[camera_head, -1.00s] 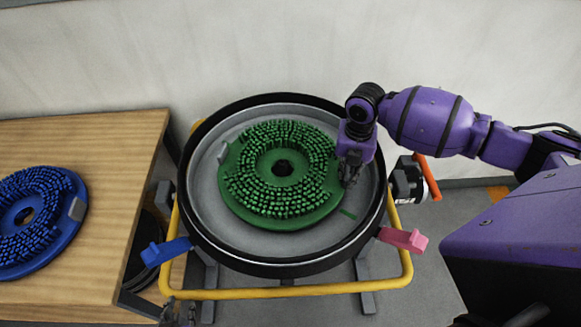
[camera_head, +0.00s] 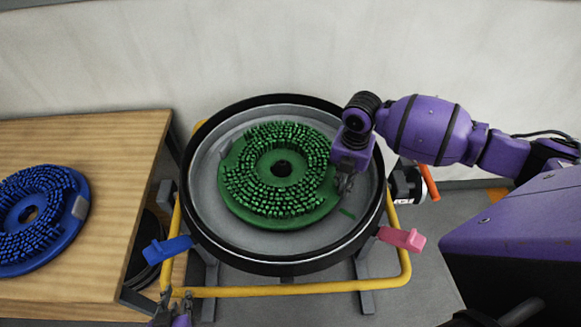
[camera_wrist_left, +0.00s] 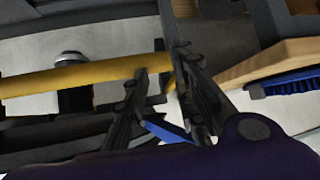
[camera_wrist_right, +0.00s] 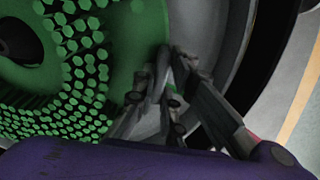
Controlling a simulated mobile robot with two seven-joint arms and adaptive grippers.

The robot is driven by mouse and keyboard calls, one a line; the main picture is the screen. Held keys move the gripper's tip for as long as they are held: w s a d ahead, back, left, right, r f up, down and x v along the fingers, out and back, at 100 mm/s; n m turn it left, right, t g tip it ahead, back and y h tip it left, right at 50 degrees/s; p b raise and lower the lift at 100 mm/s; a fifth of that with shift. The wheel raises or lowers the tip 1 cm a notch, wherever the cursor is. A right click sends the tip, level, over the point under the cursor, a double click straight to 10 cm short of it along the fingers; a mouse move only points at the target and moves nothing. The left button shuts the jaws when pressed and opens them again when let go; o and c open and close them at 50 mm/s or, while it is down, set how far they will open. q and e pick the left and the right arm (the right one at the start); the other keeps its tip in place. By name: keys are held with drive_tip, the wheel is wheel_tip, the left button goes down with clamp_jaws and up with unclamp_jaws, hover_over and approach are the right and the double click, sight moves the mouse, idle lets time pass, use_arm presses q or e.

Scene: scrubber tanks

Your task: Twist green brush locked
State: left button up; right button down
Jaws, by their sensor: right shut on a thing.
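The green brush (camera_head: 290,213) lies bristles up inside the round grey tank (camera_head: 335,232) with a black rim. A grey tab (camera_head: 224,148) shows on its left edge. My right gripper (camera_head: 344,183) reaches down inside the tank at the brush's right edge. It is shut there on the brush's right tab, which its fingers hide; the right wrist view shows the closed fingers (camera_wrist_right: 168,80) beside the green disc (camera_wrist_right: 125,45). A short green mark (camera_head: 347,213) lies on the tank floor. My left gripper (camera_wrist_left: 160,62) is open and empty near the yellow frame bar, low in the head view (camera_head: 178,300).
A blue brush (camera_head: 75,225) lies on the wooden table (camera_head: 115,135) at left. A blue lever (camera_head: 167,249) and a pink lever (camera_head: 402,239) stick out from the tank's front. A yellow tube frame (camera_head: 330,289) surrounds it. A black part with an orange handle (camera_head: 429,180) sits at right.

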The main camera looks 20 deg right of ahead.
sight(340, 188)
use_arm(q)
drive_tip(key=shift+w+d+r, duration=0.1)
drive_tip(key=shift+w+r, duration=0.05)
use_arm(e)
drive_tip(key=shift+s, duration=0.1)
drive_tip(key=shift+s+a+m, duration=0.85)
drive_tip(key=shift+s+m, duration=0.05)
use_arm(q)
drive_tip(key=shift+w+r, duration=0.5)
drive_tip(key=shift+w, duration=0.25)
use_arm(e)
drive_tip(key=shift+s+a, duration=0.1)
drive_tip(key=shift+a, duration=0.15)
